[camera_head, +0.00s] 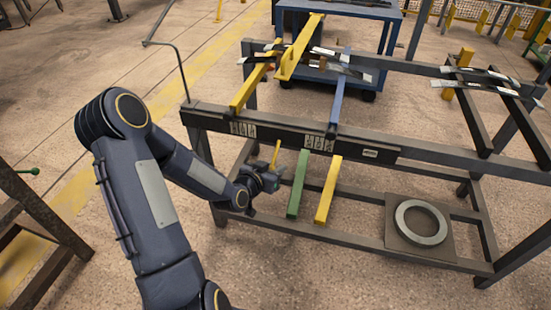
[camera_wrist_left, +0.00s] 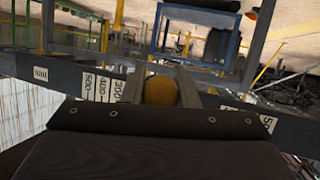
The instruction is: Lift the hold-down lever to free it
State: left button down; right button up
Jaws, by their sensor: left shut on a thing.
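A spring rack has a dark front rail (camera_head: 290,136) with white scale labels. A yellow lever (camera_head: 275,155) hangs below this rail at the left; I take it for the hold-down lever. My left gripper (camera_head: 271,179) is at its lower end, just below the rail, and is shut on it. In the left wrist view, its rounded yellow end (camera_wrist_left: 160,90) sits between my two grey fingers, in front of the scaled rail (camera_wrist_left: 75,80). The fingers hide part of the lever. My right gripper is in neither view.
A green bar (camera_head: 297,185) and a yellow bar (camera_head: 327,190) hang close to the right of my gripper. A grey ring (camera_head: 421,222) lies on a plate on the lower shelf. A blue cart (camera_head: 350,25) stands behind the rack.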

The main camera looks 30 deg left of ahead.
aim_at(273, 167)
pick_arm(q)
jog(key=r+g+p, duration=0.2)
jog(key=p, duration=0.1)
jog(key=r+g+p, duration=0.2)
jog(key=p, duration=0.2)
jog(key=s+r+n+g+h+p, duration=0.1)
jog(key=r+g+p, duration=0.1)
jog(key=p, duration=0.2)
jog(key=shift+d+r+g, duration=0.15)
jog(key=shift+r+g, duration=0.2)
jog(key=shift+g, duration=0.05)
jog(key=shift+r+n+g+p, duration=0.3)
jog(key=shift+r+g+p, duration=0.3)
jog(key=shift+g+p, duration=0.3)
jog(key=shift+w+r, duration=0.35)
jog(key=shift+r, duration=0.2)
jog(key=c, duration=1.5)
grip_release()
jog(key=o, duration=0.4)
jog(key=shift+c, duration=0.2)
jog(key=shift+s, duration=0.1)
jog(key=v, duration=0.7)
jog(key=shift+a+r, duration=0.3)
jog(key=shift+r, duration=0.05)
